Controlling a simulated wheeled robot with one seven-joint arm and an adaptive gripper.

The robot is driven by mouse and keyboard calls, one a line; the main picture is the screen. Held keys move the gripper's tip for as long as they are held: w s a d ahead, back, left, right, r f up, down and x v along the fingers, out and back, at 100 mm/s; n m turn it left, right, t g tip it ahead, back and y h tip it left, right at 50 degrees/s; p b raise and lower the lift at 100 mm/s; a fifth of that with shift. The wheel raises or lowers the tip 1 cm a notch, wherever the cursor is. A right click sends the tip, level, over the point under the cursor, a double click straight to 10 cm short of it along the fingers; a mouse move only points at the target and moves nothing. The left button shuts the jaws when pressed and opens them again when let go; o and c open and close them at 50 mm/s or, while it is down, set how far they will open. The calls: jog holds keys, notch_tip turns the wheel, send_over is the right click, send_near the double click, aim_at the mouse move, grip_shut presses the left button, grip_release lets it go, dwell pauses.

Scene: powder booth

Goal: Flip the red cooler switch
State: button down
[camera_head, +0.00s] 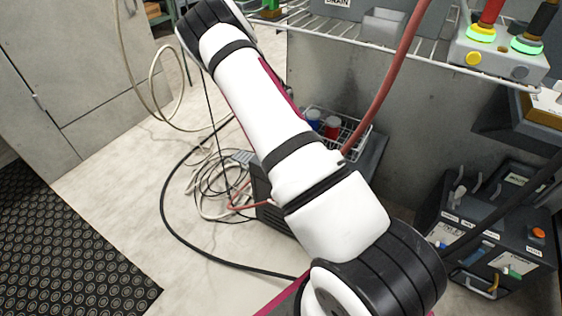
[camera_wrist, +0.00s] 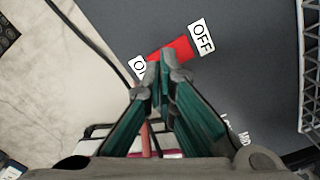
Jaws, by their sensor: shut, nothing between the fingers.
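In the wrist view a red switch (camera_wrist: 180,49) sits on a dark grey panel (camera_wrist: 245,85), between a white OFF label (camera_wrist: 201,36) and a second white label (camera_wrist: 138,66) that my finger partly covers. My gripper (camera_wrist: 162,75) has green fingers with grey tips. The tips are together, with nothing between them, and overlap the lower edge of the switch in the picture. I cannot tell whether they touch it. Which way the switch is tipped is not clear. In the head view my arm hides the gripper and the switch.
A wire basket (camera_head: 352,130) with red and blue containers stands behind my arm. Cables (camera_head: 212,185) lie coiled on the floor. A red hose (camera_head: 385,80) hangs from the wire shelf (camera_head: 440,62). A dark unit with valves (camera_head: 500,225) stands at right. The left floor is open.

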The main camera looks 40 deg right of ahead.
jog(key=shift+f+b, duration=0.55)
jog(key=shift+f, duration=0.3)
dwell(0.4)
jog(key=shift+r, duration=0.1)
jog(key=shift+r+p, duration=2.7)
jog(key=shift+r, duration=0.75)
